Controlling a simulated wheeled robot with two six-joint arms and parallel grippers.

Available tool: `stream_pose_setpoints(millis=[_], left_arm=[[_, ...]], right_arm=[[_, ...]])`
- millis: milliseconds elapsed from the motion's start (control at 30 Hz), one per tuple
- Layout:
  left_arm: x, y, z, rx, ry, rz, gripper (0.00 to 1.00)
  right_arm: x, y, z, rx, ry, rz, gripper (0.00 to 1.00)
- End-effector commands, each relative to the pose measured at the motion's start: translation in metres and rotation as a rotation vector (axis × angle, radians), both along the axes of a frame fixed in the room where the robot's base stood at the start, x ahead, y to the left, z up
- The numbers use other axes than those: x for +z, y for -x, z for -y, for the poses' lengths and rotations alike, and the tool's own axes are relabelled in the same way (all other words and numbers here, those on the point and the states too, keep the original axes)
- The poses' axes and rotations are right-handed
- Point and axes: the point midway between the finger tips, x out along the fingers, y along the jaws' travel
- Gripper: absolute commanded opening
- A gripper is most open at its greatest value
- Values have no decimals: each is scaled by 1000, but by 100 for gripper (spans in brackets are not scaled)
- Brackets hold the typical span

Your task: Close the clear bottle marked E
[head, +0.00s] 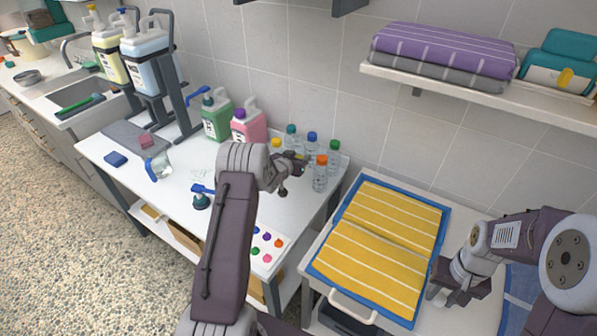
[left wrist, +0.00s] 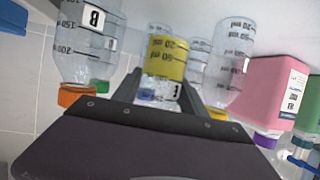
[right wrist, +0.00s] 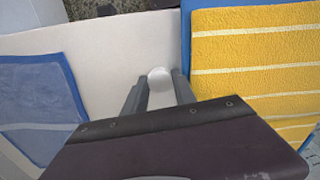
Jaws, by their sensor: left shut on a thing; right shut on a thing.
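Several clear bottles stand at the table's far right corner, with orange (head: 321,160), blue (head: 312,137), green (head: 335,145), teal (head: 291,130) and yellow (head: 276,144) caps.
Pink (head: 250,125) and green (head: 216,122) jugs stand left of the bottles. Yellow striped towels (head: 385,240) lie on the cart. The table's middle is mostly clear.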

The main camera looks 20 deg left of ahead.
Motion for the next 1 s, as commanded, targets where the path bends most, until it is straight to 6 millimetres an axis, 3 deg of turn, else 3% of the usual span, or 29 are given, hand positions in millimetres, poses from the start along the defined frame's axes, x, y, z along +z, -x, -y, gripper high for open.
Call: stream_pose_setpoints(millis=[100, 400, 633, 1000], left_arm=[[-11, -1, 0, 0, 1, 2, 0], [-14, 0, 0, 0, 1, 2, 0], [-47, 0, 0, 0, 1, 0, 0], [-52, 0, 0, 0, 0, 2, 0]], right_arm=[[0, 0, 0, 0, 0, 0, 0], [0, 0, 0, 0, 0, 0, 0], [-2, 0, 0, 0, 0, 0, 0], [-4, 0, 0, 0, 0, 0, 0]])
